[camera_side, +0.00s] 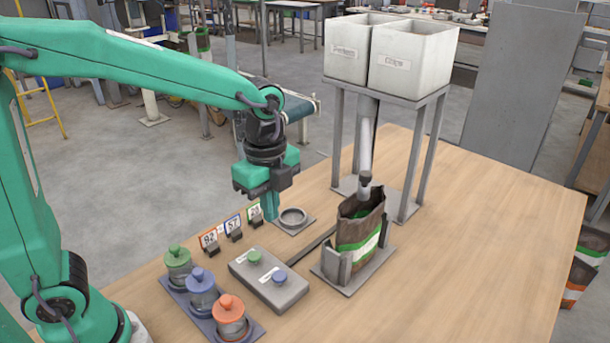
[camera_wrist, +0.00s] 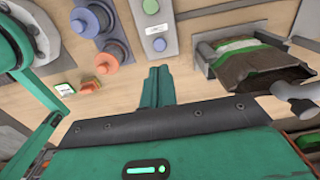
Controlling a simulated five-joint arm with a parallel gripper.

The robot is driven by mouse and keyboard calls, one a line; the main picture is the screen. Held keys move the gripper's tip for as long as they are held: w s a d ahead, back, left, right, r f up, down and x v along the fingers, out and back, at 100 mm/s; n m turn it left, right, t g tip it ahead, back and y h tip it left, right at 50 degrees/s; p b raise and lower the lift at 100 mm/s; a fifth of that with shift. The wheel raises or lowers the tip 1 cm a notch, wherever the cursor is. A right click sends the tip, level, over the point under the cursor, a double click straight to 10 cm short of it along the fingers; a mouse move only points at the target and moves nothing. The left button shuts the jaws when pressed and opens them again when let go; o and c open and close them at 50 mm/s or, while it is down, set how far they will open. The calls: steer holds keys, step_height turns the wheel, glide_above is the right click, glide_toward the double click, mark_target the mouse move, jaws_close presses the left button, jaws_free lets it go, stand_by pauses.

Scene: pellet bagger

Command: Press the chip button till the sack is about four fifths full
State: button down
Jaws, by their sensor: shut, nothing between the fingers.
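The button box (camera_side: 268,290) lies on the table with a green button (camera_side: 254,257) and a blue button (camera_side: 280,277); their labels are too small to read. The brown sack (camera_side: 360,228) with a green and white band stands upright and open in a grey holder (camera_side: 345,280) under the spout (camera_side: 365,180). Its fill level cannot be made out. My gripper (camera_side: 270,214) is shut and empty, pointing down above the table behind the box, touching neither button. In the wrist view, the fingertips (camera_wrist: 158,72) lie below the blue button (camera_wrist: 159,44), with the sack (camera_wrist: 240,52) to the right.
Two white hoppers stand on a grey frame (camera_side: 425,150); the right one (camera_side: 410,62) seems labelled Chips. Green, blue and orange lidded jars (camera_side: 202,290) stand left of the box. Number cards (camera_side: 233,227) and a round ring plate (camera_side: 292,217) are near my gripper. The table's right side is clear.

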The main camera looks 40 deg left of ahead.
mark_target(276, 274)
steer(key=shift+f, duration=0.1)
stand_by(0.3)
steer(key=f, duration=0.9)
steer(key=d+f, duration=0.1)
steer(key=f, duration=0.3)
steer(key=shift+s+f, duration=0.1)
steer(key=shift+f, duration=0.3)
steer(key=shift+f, duration=0.9)
steer(key=shift+s+f, duration=0.15)
steer(key=shift+s, duration=0.05)
stand_by(4.8)
